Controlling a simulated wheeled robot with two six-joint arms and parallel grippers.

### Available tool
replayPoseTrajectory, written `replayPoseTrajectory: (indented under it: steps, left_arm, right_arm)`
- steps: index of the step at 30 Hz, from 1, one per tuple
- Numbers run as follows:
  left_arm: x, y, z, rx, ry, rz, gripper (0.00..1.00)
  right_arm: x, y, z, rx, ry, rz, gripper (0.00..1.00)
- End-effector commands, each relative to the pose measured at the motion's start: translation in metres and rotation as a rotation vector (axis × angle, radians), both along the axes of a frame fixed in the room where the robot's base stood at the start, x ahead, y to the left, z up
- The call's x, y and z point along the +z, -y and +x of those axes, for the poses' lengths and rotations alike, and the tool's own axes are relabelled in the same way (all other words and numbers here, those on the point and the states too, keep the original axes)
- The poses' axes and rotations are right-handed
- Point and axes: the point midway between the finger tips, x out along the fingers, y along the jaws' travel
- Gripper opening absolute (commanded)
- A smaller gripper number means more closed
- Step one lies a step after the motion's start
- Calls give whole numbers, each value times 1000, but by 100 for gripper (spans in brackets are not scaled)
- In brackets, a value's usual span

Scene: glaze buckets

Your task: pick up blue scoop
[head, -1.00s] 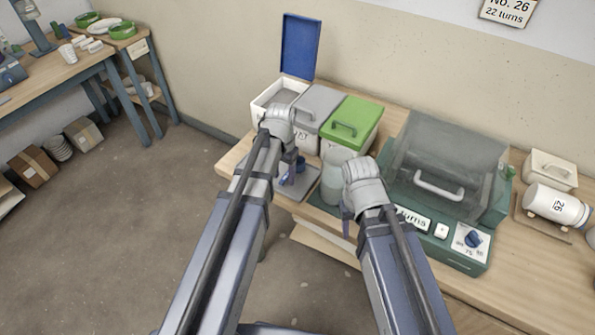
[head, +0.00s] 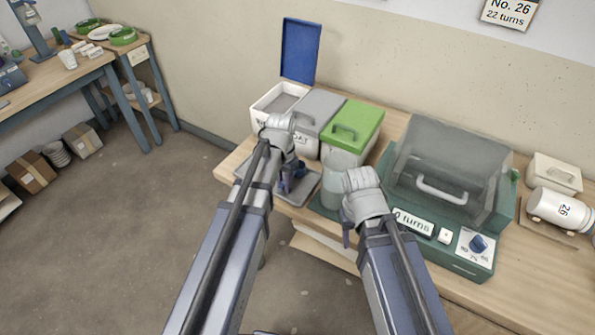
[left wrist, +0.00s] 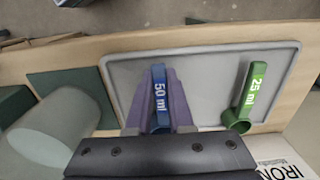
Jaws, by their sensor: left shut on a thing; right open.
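The blue scoop (left wrist: 159,92), marked "50 ml", is between the fingers of my left gripper (left wrist: 160,100) in the left wrist view. The gripper is shut on its handle, over the grey tray (left wrist: 205,95). I cannot tell whether the scoop is clear of the tray. In the head view my left gripper (head: 285,178) is low over the tray, and my arm partly covers it. My right gripper (head: 348,232) is open and empty at the front of the table, beside a translucent jar (head: 333,185).
A green scoop (left wrist: 247,92) marked "25 ml" lies at the tray's right. Behind stand an open white bucket (head: 262,108) with a raised blue lid (head: 300,52), a grey-lidded bucket (head: 316,106) and a green-lidded bucket (head: 355,120). A machine with a clear cover (head: 450,165) stands right.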

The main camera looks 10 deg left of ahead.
Motion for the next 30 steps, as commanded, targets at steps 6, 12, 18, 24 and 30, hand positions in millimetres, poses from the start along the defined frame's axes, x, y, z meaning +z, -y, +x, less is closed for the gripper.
replayPoseTrajectory:
  steps: [6,12,18,24,30]
  left_arm:
    - [0,0,0,0,0,0,0]
    - [0,0,0,0,0,0,0]
    - [4,0,0,0,0,0,0]
    - [22,0,0,0,0,0,0]
    - [51,0,0,0,0,0,0]
  right_arm:
    - [0,0,0,0,0,0,50]
    - [0,0,0,0,0,0,50]
    - [4,0,0,0,0,0,50]
    - [22,0,0,0,0,0,50]
    - [51,0,0,0,0,0,50]
